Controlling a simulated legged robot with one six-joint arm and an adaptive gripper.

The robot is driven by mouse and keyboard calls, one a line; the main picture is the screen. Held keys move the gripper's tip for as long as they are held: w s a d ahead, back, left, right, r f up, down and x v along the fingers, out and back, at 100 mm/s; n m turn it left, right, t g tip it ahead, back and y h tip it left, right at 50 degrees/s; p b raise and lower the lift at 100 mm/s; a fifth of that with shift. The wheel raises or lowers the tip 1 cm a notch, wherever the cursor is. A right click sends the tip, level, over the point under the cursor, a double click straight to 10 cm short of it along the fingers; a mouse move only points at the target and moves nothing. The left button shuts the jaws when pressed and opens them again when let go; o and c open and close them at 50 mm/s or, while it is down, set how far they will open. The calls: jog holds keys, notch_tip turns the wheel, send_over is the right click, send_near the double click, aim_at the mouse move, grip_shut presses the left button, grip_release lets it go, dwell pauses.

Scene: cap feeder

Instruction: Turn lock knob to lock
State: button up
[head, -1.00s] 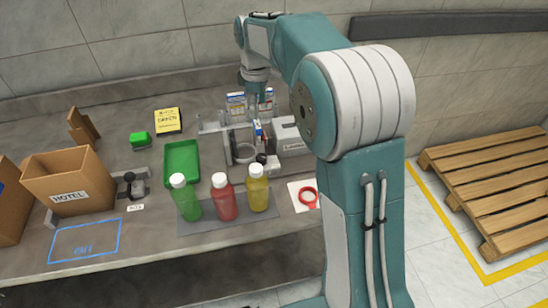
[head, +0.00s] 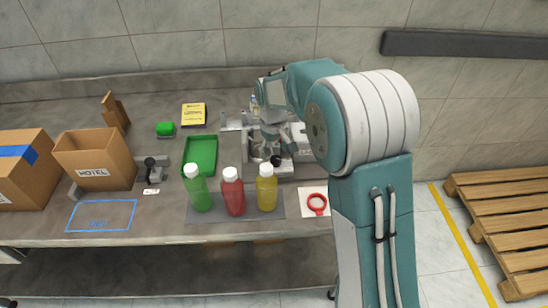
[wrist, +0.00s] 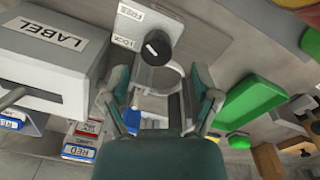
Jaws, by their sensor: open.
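The lock knob (wrist: 157,48) is black with a short white mark, on a pale plate (wrist: 128,28) lettered FREE and LOCK, at the top middle of the wrist view. The white mark is slanted; I cannot tell which word it points to. In the head view a dark knob (head: 275,161) shows at the front of the cap feeder. My gripper (wrist: 159,84) is open and empty, with one finger on each side of the picture below the knob. The knob lies beyond the fingertips, apparently apart from them. In the head view my gripper (head: 270,142) is over the feeder, partly hiding it.
A grey box marked LABEL (wrist: 62,44) is beside the knob, with small RED and BLUE cartons near it. A green tray (head: 199,156), three bottles including a red one (head: 233,192), and a red ring (head: 317,203) surround the feeder on the bench.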

aim_at(276, 159)
jog(key=shift+d+f, duration=0.25)
jog(key=shift+f, duration=0.35)
jog(key=shift+d+f, duration=0.2)
jog(key=shift+f, duration=0.8)
jog(key=shift+a, duration=0.4)
jog(key=shift+c, duration=0.9)
jog(key=shift+d, duration=0.2)
grip_shut()
jog(key=shift+s+f+n, duration=0.15)
jog(key=shift+n, duration=2.15)
